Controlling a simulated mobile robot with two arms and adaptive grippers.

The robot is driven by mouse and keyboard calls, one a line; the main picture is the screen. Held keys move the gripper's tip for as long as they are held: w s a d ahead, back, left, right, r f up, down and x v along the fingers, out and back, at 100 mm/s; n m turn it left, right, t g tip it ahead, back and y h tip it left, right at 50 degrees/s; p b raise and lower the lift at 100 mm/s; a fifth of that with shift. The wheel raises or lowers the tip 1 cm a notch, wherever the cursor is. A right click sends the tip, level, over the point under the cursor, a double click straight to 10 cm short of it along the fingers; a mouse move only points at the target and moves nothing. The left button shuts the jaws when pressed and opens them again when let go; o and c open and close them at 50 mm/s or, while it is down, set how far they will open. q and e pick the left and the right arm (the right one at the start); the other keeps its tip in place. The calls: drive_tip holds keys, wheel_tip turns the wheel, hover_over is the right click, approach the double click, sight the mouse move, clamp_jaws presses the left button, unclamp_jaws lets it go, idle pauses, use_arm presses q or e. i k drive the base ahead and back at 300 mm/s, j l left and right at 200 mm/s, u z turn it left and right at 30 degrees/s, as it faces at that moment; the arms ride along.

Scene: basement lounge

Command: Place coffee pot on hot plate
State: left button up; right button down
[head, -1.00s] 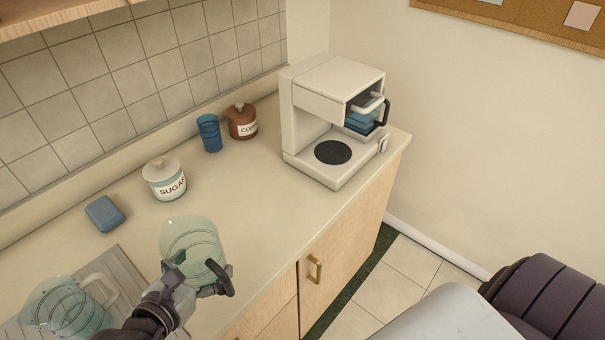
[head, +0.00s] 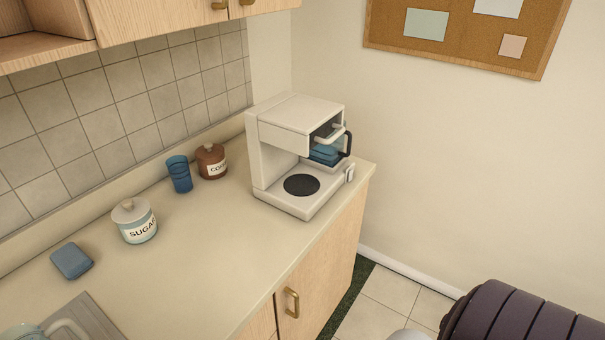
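The cream coffee machine (head: 280,130) stands at the far right end of the counter. Its round black hot plate (head: 301,185) is bare and unobstructed. Neither of my grippers is in view.
On the counter stand a sugar jar (head: 134,221), a brown coffee canister (head: 212,161), a blue tumbler (head: 179,174) and a blue block (head: 71,261). A clear pitcher (head: 22,331) is partly cut off at bottom left. The counter's middle is clear.

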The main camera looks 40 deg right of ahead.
sight(308, 187)
drive_tip(key=i+l+u, duration=0.15)
drive_tip(key=l, duration=0.65)
drive_tip(key=i+l+u, duration=0.1)
drive_tip(key=l, duration=0.75)
drive_tip(key=i+l+u, duration=0.15)
drive_tip(key=l, duration=0.7)
drive_tip(key=i+l+u, duration=0.15)
drive_tip(key=l, duration=0.7)
